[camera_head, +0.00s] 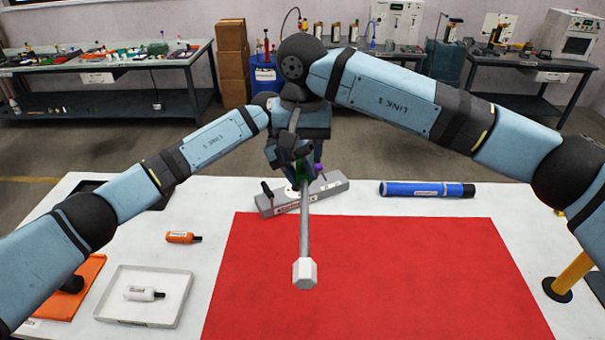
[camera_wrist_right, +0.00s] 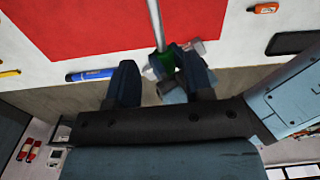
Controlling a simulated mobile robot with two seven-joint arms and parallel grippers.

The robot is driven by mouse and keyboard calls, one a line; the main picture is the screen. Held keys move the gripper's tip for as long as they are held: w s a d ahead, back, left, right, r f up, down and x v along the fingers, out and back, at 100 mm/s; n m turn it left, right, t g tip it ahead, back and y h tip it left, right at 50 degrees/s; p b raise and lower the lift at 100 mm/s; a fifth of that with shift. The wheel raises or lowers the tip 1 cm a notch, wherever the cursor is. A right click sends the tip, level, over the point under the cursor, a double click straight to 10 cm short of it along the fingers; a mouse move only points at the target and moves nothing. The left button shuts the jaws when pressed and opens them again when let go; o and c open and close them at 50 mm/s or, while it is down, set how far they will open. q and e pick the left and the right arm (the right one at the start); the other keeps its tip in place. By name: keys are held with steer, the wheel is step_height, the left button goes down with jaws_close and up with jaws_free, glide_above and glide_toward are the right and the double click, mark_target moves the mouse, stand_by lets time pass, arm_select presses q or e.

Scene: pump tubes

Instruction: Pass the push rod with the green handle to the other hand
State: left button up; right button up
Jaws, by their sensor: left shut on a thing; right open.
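The push rod (camera_head: 305,225) hangs over the table, its grey shaft running from a green handle (camera_head: 302,170) to a white hexagonal end (camera_head: 305,273) nearer me. My left gripper (camera_head: 290,155) is shut on the push rod around its handle end. My right gripper (camera_wrist_right: 160,80) is open. In the right wrist view, the green handle (camera_wrist_right: 162,61) lies just beyond its fingertips, closer to the right-hand finger. Whether they touch I cannot tell. In the head view, the arms overlap and hide most of the right gripper.
Below the rod is a red mat (camera_head: 370,280). A grey block (camera_head: 331,187) stands behind it, with a blue tube (camera_head: 427,189) at right. An orange bottle (camera_head: 183,237) and a white tray (camera_head: 110,307) holding a white bottle (camera_head: 144,293) are at left. A yellow post (camera_head: 572,273) stands at far right.

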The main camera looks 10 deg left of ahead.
steer(key=s+a+r+m+g+y, duration=0.1)
steer(key=s+a+m+g+y, duration=0.7)
steer(key=s+a+m+y, duration=0.5)
steer(key=w+d+f+m+t+y, duration=0.1)
steer(key=w+d+m+t+y, duration=0.6)
steer(key=d+m+t+y, duration=0.9)
steer(key=w+d+f+m+t+h, duration=0.1)
steer(key=d+f+m+t+h, duration=0.1)
steer(key=f+m+t+h, duration=0.6)
steer(key=d+f+m+t+h, duration=0.1)
steer(key=d+f+m+h, duration=0.3)
steer(key=m, duration=0.8)
steer(key=s+d+f+m+g+h, duration=0.1)
steer(key=s+d+f+m+h, duration=0.45)
steer(key=f+m, duration=0.35)
steer(key=s+d+f+m+g+h, duration=0.1)
steer(key=s+d+f+m+h, duration=0.5)
steer(key=f, duration=0.5)
steer(key=s+d+f+m+g+h, duration=0.2)
steer(key=s+d+f+m+g, duration=0.2)
steer(key=s+f, duration=0.4)
steer(key=shift+s+d+f+m, duration=0.2)
steer(key=shift+s+d+m, duration=0.65)
steer(key=shift+m, duration=0.35)
